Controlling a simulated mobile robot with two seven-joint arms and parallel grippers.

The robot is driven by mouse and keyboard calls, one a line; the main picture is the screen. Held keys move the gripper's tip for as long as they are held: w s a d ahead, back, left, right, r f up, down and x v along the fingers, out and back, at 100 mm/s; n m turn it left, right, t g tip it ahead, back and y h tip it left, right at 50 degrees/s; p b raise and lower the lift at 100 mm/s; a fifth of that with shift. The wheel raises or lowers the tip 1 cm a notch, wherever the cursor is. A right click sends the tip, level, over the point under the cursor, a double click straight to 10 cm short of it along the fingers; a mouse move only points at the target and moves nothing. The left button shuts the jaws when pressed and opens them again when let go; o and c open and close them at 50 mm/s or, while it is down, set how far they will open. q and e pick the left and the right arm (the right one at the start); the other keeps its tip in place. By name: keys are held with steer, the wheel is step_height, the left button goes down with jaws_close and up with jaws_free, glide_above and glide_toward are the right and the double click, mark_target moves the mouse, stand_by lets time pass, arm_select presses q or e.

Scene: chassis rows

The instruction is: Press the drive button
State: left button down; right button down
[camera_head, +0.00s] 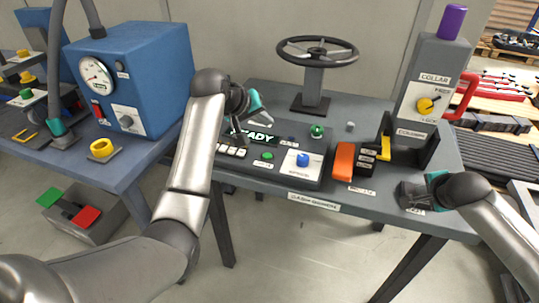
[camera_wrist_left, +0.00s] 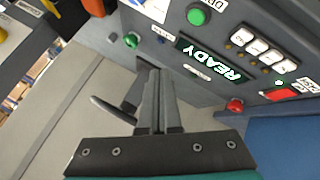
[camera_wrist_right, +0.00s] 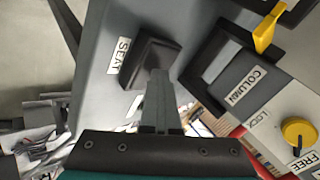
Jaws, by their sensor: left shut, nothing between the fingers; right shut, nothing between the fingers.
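The drive button is a green round button (camera_head: 267,155) on the front of the dark control panel (camera_head: 225,168). It also shows at the top of the left wrist view (camera_wrist_left: 195,17), beside a partly cut-off label. A lit display (camera_wrist_left: 212,58) reads READY. My left gripper (camera_head: 240,138) is shut and empty over the panel near the display, behind and left of the drive button and apart from it. Its fingers show in the left wrist view (camera_wrist_left: 158,82). My right gripper (camera_wrist_right: 158,78) is shut and empty by the dark block (camera_wrist_right: 148,58) labelled SEAT; I cannot tell whether they touch.
The panel also has a blue button (camera_head: 303,159), a green knob (camera_head: 317,131), white keys and a red button (camera_wrist_left: 236,105). A steering wheel (camera_head: 317,51) stands behind. An orange block (camera_head: 343,160) and the collar column (camera_head: 431,80) stand right. A blue gauge box (camera_head: 135,75) stands left.

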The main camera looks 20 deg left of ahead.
mark_target(265, 158)
arm_select(q)
steer(key=shift+f, duration=4.3)
arm_select(e)
steer(key=shift+f, duration=0.2)
arm_select(q)
steer(key=shift+f, duration=0.15)
steer(key=shift+f, duration=0.25)
steer(key=shift+f, duration=0.5)
arm_select(e)
steer(key=shift+s, duration=0.1)
arm_select(q)
steer(key=shift+r, duration=0.85)
steer(key=shift+r, duration=0.1)
steer(key=shift+r, duration=2.45)
